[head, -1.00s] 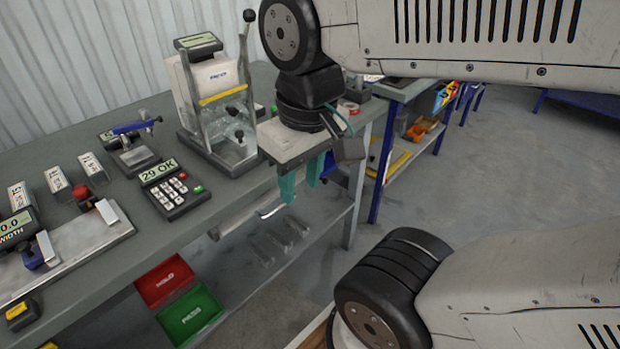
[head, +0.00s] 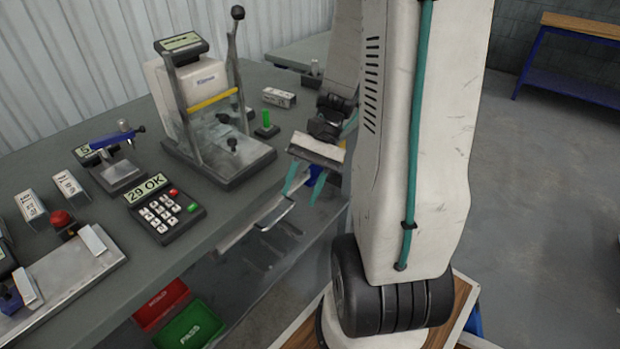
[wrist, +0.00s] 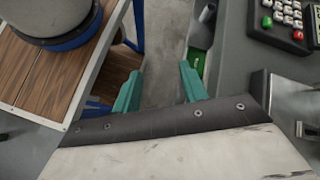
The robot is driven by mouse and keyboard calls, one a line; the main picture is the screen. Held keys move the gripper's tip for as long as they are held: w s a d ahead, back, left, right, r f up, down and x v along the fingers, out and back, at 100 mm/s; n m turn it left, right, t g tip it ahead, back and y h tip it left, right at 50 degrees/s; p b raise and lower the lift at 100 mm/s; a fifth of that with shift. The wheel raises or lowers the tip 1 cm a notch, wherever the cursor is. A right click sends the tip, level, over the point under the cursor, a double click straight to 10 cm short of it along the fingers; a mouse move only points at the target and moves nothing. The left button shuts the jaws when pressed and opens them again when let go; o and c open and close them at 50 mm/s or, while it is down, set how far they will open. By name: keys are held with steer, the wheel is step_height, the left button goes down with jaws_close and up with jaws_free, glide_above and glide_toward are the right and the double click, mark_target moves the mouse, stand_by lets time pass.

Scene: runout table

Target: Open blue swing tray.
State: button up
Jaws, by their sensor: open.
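My gripper (head: 302,190) is at the bench's front edge, right of the large press, pointing down. Its two teal fingers are apart with nothing between them, as the wrist view (wrist: 161,80) also shows. A small blue patch (head: 314,192) shows beside and behind the fingers, mostly hidden. I cannot tell whether it is the blue swing tray, or whether that tray is open or shut. A narrow blue upright (wrist: 139,22) shows beyond the left finger in the wrist view.
The bench (head: 225,205) carries a press (head: 205,110), a keypad reading "29 OK" (head: 165,207) and small fixtures. A red tray (head: 160,303) and a green "PASS" tray (head: 190,328) sit below its front edge. Open floor (head: 545,190) lies at right.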

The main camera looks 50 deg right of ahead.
steer(key=w+d+f+m+t+h, duration=0.2)
steer(key=d+f+m+t+h, duration=0.2)
steer(key=d+f+m+t, duration=0.7)
steer(key=w+d+f+m+t+h, duration=0.2)
steer(key=d+f+m+t+h, duration=0.1)
steer(key=d+f+m+t, duration=0.85)
steer(key=w+d+f+n+g, duration=0.1)
steer(key=w+g, duration=0.1)
steer(key=w, duration=0.6)
steer(key=shift+d+f+h, duration=0.25)
steer(key=shift+f+h, duration=0.05)
steer(key=shift+g, duration=0.25)
jaws_close()
